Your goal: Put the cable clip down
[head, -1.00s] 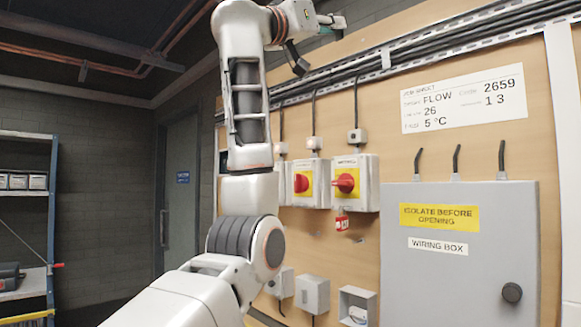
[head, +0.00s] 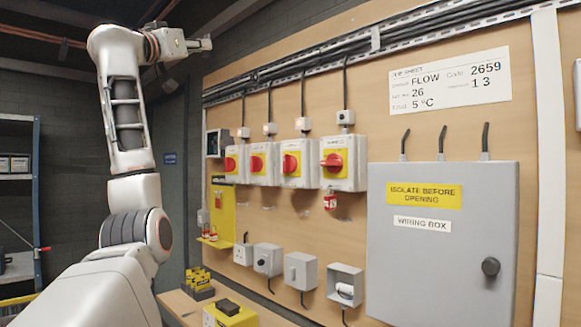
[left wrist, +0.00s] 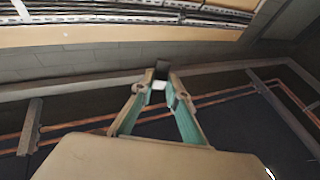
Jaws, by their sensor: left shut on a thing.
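My left gripper (head: 207,43) is raised high at the upper left of the head view, in front of the dark wall and ceiling and left of the cable tray. In the left wrist view its two green-sided fingers (left wrist: 159,80) close together on a small whitish piece, which I take to be the cable clip (left wrist: 158,86). Most of the clip is hidden by the fingertips, and I cannot make it out in the head view. My right gripper is in neither view.
A wooden board carries the cable tray (head: 420,30), several red-knobbed switches (head: 333,160), small boxes and a grey wiring box (head: 440,245). A bench (head: 185,305) with a yellow case (head: 232,314) stands below. Shelves (head: 15,190) stand at far left.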

